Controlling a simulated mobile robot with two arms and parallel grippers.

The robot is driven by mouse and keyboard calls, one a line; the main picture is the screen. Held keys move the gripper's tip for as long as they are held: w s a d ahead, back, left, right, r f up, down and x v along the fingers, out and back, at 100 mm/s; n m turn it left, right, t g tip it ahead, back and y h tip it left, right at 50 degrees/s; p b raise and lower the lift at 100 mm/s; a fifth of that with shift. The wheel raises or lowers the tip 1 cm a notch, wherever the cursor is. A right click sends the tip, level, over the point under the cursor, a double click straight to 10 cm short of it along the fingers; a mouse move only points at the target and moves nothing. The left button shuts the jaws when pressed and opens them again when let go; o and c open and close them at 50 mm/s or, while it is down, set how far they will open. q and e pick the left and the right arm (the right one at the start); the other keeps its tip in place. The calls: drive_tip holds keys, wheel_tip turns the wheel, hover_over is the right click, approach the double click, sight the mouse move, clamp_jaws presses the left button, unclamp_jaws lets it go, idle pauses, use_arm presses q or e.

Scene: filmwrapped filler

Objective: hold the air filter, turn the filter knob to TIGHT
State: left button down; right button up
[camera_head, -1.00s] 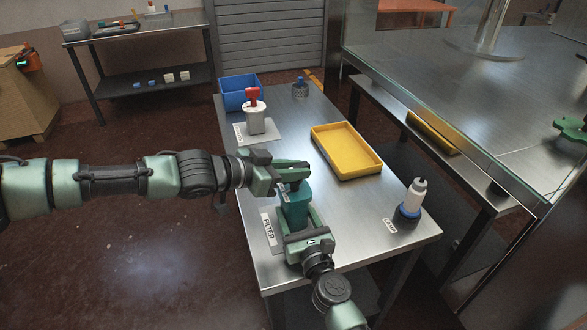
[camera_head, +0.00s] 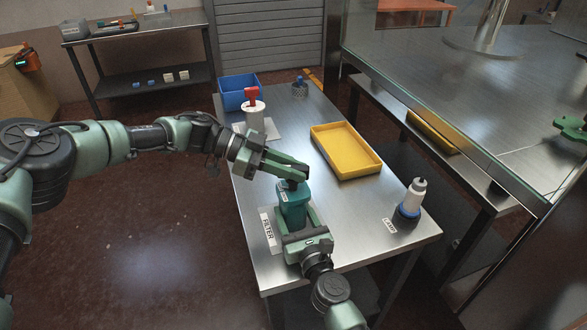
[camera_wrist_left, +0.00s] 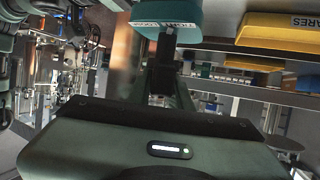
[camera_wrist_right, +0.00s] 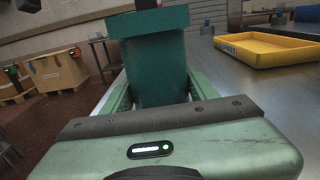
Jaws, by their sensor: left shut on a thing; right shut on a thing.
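The air filter (camera_head: 293,212) is a teal block standing upright near the left edge of the steel table. My right gripper (camera_head: 302,232) is shut around its body from the front; the body also fills the middle of the right wrist view (camera_wrist_right: 158,65). My left gripper (camera_head: 295,178) reaches in from the upper left and is shut on the dark filter knob (camera_head: 290,185) on top.
A yellow tray (camera_head: 376,166) lies right of the grippers. A white-and-blue bottle-like part (camera_head: 411,200) stands at the right front. A white canister with a red handle (camera_head: 254,112) and a blue bin (camera_head: 224,97) stand behind. A FILTER label card (camera_head: 268,230) lies beside the filter.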

sight(292, 166)
use_arm(q)
drive_tip(key=shift+w+d+r+m+g+y, duration=0.1)
drive_tip(key=shift+w+m+g+y, duration=0.1)
drive_tip(key=shift+m+g, duration=0.35)
drive_tip(key=shift+w+r+m+g+y, duration=0.1)
drive_tip(key=shift+m+g+y, duration=0.1)
drive_tip(key=shift+m+g, duration=0.35)
drive_tip(key=shift+g, duration=0.3)
drive_tip(key=shift+s+a+m, duration=0.15)
drive_tip(key=shift+a+m, duration=0.05)
drive_tip(key=shift+m, duration=0.1)
drive_tip(key=c, duration=1.3)
unclamp_jaws()
drive_tip(key=shift+s+f, duration=0.1)
wheel_tip(292, 166, up, 10)
